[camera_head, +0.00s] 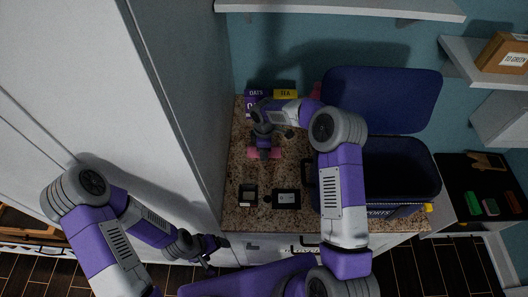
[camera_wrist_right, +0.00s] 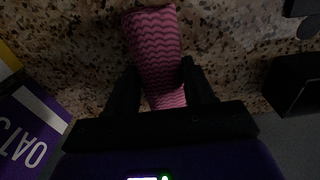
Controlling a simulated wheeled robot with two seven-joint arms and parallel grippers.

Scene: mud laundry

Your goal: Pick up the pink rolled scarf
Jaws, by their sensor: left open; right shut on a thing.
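The pink rolled scarf (camera_head: 277,154) lies on the speckled counter, partly hidden under my right gripper (camera_head: 264,153) in the head view. In the right wrist view the scarf (camera_wrist_right: 153,40) has a wavy pattern and passes between the two dark fingers of the right gripper (camera_wrist_right: 161,80). The fingers are shut on it, one on each side. I cannot tell whether the scarf is clear of the counter. My left gripper (camera_head: 212,250) is open and empty, low at the left, in front of the counter and away from the scarf.
Boxes marked OATS (camera_head: 255,94) and TEA (camera_head: 286,94) stand at the back of the counter (camera_head: 240,170). A blue bin (camera_head: 400,160) is at right. A tall white panel (camera_head: 150,90) bounds the left.

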